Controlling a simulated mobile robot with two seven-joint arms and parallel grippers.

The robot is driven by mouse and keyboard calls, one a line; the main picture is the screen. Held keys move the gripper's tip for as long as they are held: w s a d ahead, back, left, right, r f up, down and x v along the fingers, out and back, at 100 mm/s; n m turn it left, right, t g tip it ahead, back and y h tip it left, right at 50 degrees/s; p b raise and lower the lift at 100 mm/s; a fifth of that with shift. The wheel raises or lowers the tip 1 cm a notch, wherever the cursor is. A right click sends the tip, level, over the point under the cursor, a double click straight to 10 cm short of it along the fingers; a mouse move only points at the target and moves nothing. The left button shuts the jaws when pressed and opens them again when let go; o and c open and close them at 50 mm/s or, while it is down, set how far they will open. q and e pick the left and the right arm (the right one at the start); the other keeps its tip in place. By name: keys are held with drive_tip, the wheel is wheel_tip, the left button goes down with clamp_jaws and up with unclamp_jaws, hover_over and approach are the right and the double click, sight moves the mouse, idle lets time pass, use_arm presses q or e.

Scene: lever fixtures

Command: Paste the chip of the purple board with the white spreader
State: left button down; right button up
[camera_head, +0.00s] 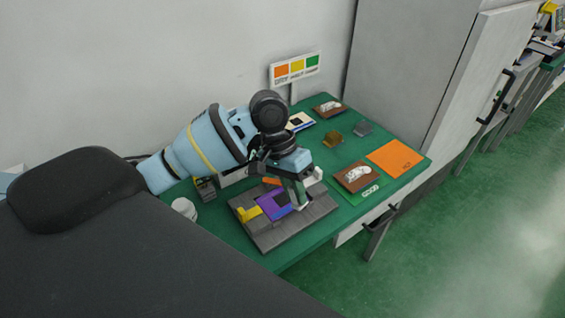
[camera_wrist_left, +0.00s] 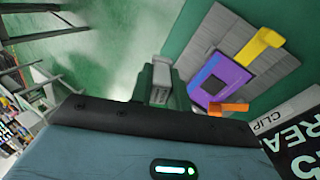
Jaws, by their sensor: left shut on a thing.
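The purple board (camera_head: 270,205) lies on a grey slatted fixture (camera_head: 270,238), with a yellow clamp (camera_head: 248,214) at its left and an orange clip (camera_head: 271,182) behind it. In the left wrist view the purple board (camera_wrist_left: 232,78) shows a dark square chip (camera_wrist_left: 212,85). My left gripper (camera_head: 299,198) is over the right part of the fixture, beside the board. It is shut on the white spreader (camera_head: 302,207), which is mostly hidden by the fingers. In the wrist view the fingers (camera_wrist_left: 161,82) stand apart from the board. My right gripper is not in view.
The green table carries brown boards with white blobs (camera_head: 357,175), an orange mat (camera_head: 396,158), small brown and grey blocks (camera_head: 332,138), and a white round item (camera_head: 184,208) at left. A colour-coded sign (camera_head: 296,68) stands at the back. A tall grey cabinet (camera_head: 410,75) borders the table.

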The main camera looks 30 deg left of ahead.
use_arm(q)
drive_tip(key=w+a+m+y, duration=0.2)
drive_tip(key=w+a+y, duration=0.2)
drive_tip(key=w+a, duration=0.2)
drive_tip(key=shift+w+a+f+m+t, duration=0.3)
drive_tip(key=shift+a+f+m, duration=0.1)
drive_tip(key=shift+a, duration=0.4)
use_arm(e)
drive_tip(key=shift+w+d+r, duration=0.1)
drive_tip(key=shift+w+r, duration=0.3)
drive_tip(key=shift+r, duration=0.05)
